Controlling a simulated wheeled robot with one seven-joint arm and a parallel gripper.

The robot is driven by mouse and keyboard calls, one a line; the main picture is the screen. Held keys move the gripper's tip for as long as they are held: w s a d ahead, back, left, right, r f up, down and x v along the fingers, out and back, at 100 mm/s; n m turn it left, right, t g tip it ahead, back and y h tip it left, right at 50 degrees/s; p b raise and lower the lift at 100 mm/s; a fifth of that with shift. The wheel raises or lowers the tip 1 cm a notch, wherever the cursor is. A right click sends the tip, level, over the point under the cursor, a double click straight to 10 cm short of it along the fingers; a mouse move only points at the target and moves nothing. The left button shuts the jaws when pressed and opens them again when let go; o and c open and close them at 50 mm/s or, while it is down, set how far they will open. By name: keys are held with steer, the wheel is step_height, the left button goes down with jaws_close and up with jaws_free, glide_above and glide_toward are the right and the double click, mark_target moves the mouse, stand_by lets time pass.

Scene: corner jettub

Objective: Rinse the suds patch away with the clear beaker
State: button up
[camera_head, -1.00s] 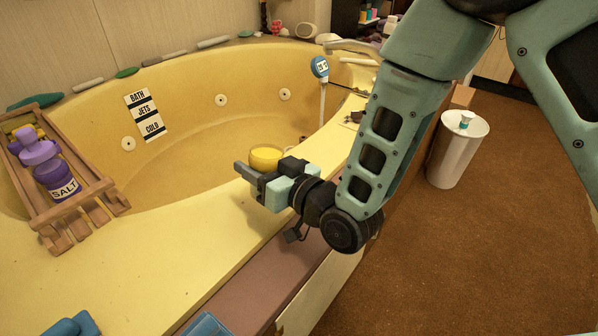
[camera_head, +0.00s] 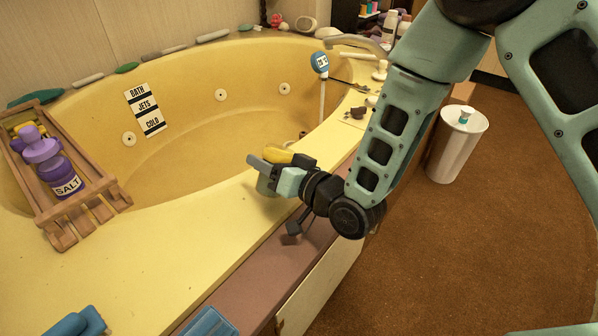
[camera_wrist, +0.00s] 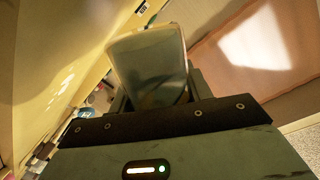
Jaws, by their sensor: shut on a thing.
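My gripper (camera_head: 268,172) is over the tub's near rim, shut on the beaker (camera_head: 278,155). In the head view the beaker looks yellow, is partly hidden behind the fingers and appears tipped. In the wrist view the clear beaker (camera_wrist: 148,58) fills the space between the fingers, and its wall looks see-through. I cannot tell whether it holds water. No suds patch can be made out clearly in the head view. Small white flecks (camera_wrist: 62,84) show on the yellow surface in the wrist view; I cannot tell if they are suds or glints.
The yellow corner tub (camera_head: 190,170) lies beyond the rim. A wooden caddy (camera_head: 50,215) with a purple salt bottle (camera_head: 62,178) spans its left side. A blue round gauge (camera_head: 320,62) stands near the tap.

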steer(key=shift+w+d+f+m, duration=0.2)
steer(key=shift+w+m, duration=0.1)
steer(key=shift+m, duration=0.1)
stand_by(0.9)
steer(key=shift+w+d+r+m+p, duration=0.15)
steer(key=shift+r+m+p, duration=0.2)
steer(key=shift+m+p, duration=0.5)
stand_by(1.7)
steer(key=shift+f+m+g, duration=0.3)
steer(key=shift+f+m, duration=0.1)
steer(key=shift+m, duration=0.25)
stand_by(1.6)
steer(key=shift+r+m+p, duration=0.3)
steer(key=shift+m+p, duration=0.4)
stand_by(1.2)
